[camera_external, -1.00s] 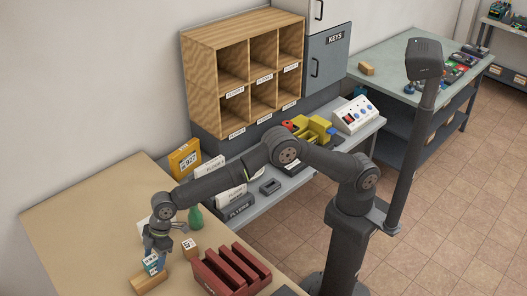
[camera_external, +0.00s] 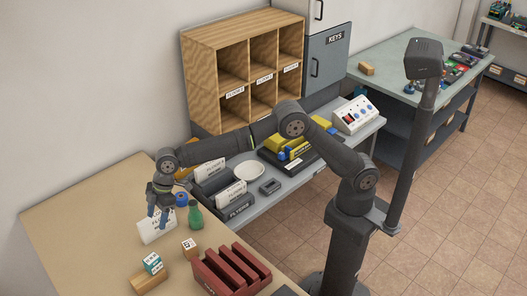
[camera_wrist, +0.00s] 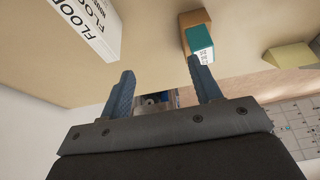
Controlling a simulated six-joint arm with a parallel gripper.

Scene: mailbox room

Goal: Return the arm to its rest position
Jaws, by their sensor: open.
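My gripper (camera_external: 159,214) is raised above the tan table in the external view, beside a white card marked FLOOR (camera_external: 150,233). In the wrist view its two blue fingers (camera_wrist: 162,84) are apart with nothing held between them. A teal block with a white label (camera_external: 152,263) rests on a wooden block (camera_external: 150,281) at the table's front, below and apart from my gripper. The teal block also shows beyond the fingers in the wrist view (camera_wrist: 199,38). My arm reaches left over the counter with its elbow bent.
A green bottle (camera_external: 195,217) and a small labelled wooden cube (camera_external: 189,247) stand near my gripper. A red slotted rack (camera_external: 256,263) is to the right. A wooden pigeonhole shelf (camera_external: 206,82) stands behind my arm. A white bowl (camera_external: 250,170) is on the grey counter. The table's left part is clear.

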